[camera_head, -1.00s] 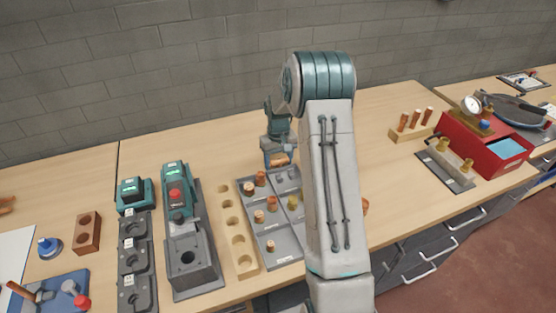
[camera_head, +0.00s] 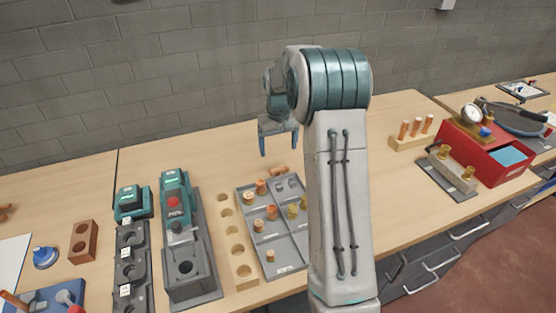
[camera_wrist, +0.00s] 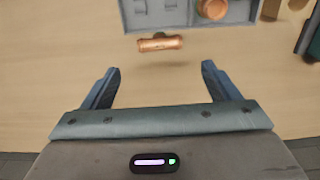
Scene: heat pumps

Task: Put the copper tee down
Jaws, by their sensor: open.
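The copper tee (camera_head: 279,169) lies on the wooden bench just behind the grey sorting tray (camera_head: 262,200). In the wrist view the copper tee (camera_wrist: 160,43) lies on its side close to the tray's edge, apart from it, and beyond the fingertips. My gripper (camera_head: 279,148) is open and empty, raised above the bench behind the tray. In the wrist view my gripper (camera_wrist: 159,70) shows both fingers spread with only bare bench between them.
The tray holds several copper and brass fittings. A wooden block with holes (camera_head: 238,255) and a green tool in a grey stand (camera_head: 178,225) are to its left. A red box (camera_head: 485,150) stands at right.

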